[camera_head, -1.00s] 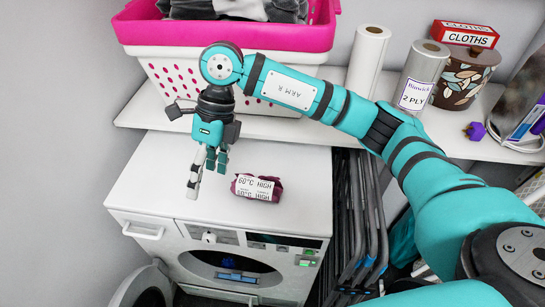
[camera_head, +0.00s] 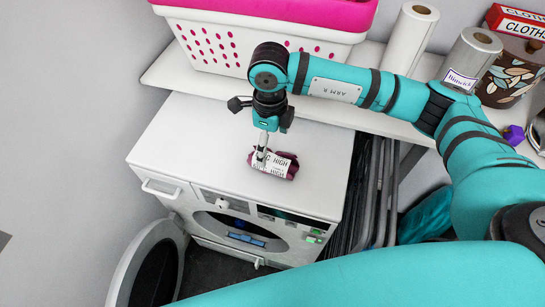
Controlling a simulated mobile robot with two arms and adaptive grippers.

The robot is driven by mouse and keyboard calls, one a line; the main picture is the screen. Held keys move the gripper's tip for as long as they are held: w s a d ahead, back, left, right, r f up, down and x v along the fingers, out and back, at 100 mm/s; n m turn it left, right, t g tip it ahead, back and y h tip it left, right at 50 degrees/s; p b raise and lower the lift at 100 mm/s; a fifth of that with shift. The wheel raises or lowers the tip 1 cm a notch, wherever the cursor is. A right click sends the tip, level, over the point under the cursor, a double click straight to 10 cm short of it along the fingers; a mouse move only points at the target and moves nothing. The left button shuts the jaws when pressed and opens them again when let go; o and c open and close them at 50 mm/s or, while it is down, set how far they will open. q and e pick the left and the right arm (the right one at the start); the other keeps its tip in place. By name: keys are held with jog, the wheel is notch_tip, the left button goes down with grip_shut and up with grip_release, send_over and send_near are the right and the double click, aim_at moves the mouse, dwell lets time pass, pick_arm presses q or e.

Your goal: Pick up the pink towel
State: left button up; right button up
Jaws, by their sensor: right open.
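The pink towel (camera_head: 285,170) is a small dark-pink roll with a white label wrapped around it, lying on the white top of the dryer (camera_head: 195,140). My right gripper (camera_head: 261,158) points down at the left part of the towel, with its fingers in front of the label. It is open; the fingers overlap in this view, and I cannot tell whether they touch the towel. My left gripper is not in view.
A pink-and-white basket (camera_head: 245,22) stands on the shelf (camera_head: 315,106) behind the dryer. Paper rolls (camera_head: 410,40) and a patterned pot (camera_head: 515,75) are on its right. The dryer's round door (camera_head: 148,265) hangs open. Dark folded frames (camera_head: 372,195) stand beside the dryer.

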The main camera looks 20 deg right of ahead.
aim_at(272, 155)
jog(key=f+p, duration=0.1)
jog(key=f, duration=0.1)
jog(key=s+f+p, duration=0.1)
jog(key=f, duration=0.2)
jog(key=shift+d+f, duration=0.1)
jog(key=shift+f, duration=0.45)
jog(key=shift+c, duration=0.4)
jog(key=c, duration=1.1)
jog(key=shift+c, duration=0.7)
jog(key=shift+r, duration=0.1)
